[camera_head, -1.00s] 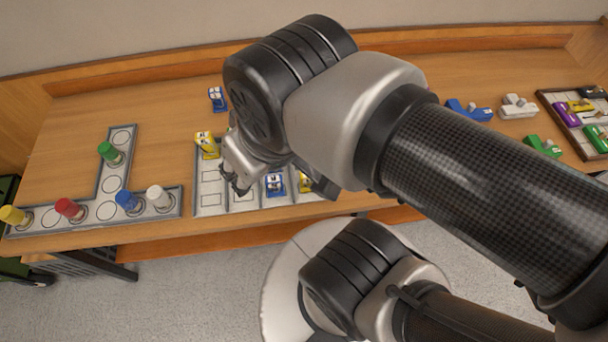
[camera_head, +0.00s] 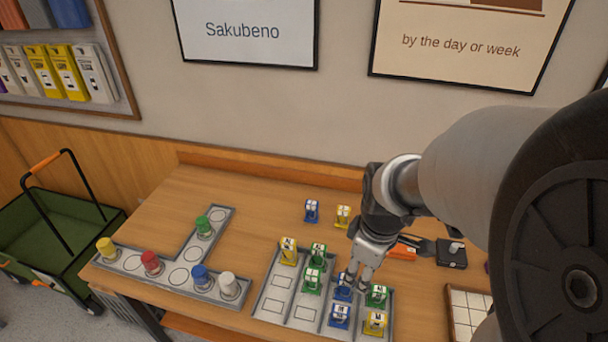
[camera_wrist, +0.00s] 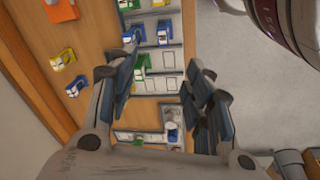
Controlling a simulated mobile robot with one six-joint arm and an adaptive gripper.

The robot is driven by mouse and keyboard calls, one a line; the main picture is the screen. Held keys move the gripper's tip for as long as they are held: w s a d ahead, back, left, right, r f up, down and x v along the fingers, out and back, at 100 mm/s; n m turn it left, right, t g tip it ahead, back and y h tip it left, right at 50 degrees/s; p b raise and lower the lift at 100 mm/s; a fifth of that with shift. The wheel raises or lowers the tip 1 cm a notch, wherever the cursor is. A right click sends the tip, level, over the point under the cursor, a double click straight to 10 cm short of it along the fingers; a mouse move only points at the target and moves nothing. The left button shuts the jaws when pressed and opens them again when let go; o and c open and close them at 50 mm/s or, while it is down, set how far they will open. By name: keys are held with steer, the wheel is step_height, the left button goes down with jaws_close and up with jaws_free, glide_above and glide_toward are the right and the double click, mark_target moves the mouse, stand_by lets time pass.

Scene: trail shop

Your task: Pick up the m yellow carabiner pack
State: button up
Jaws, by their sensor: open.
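Yellow carabiner packs show in the head view: one at the tray's back left (camera_head: 288,250), one at its front right (camera_head: 375,323), and one on the table behind the tray (camera_head: 343,216). I cannot read their size letters. A yellow pack also shows at the left of the wrist view (camera_wrist: 63,58). My gripper (camera_head: 362,276) is over the tray, close to a blue pack (camera_head: 344,285) and partly covering it. In the wrist view my gripper (camera_wrist: 162,88) is open, its fingers apart with nothing between them. The fingers hide part of the tray there.
The grey tray (camera_head: 270,302) also holds green packs (camera_head: 318,255) and another blue pack (camera_head: 340,316). A blue pack (camera_head: 311,210) stands behind it. An L-shaped board (camera_head: 180,255) with coloured pieces lies left. An orange item (camera_head: 403,252) and black box (camera_head: 452,254) lie right.

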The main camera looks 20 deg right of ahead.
steer(key=d+f+n+g, duration=0.2)
steer(key=d+f+n, duration=0.2)
steer(key=d+f, duration=0.45)
steer(key=b, duration=0.3)
glide_above(378, 317)
steer(key=shift+y, duration=0.3)
steer(key=f, duration=1.2)
steer(key=shift+w+a+f, duration=0.15)
steer(key=shift+a+f, duration=0.05)
steer(key=shift+f, duration=0.05)
steer(key=shift+d+f+b, duration=0.2)
steer(key=shift+f+b, duration=0.95)
steer(key=shift+f, duration=2.1)
steer(key=shift+s, duration=0.2)
steer(key=shift+c, duration=0.2)
jaws_close()
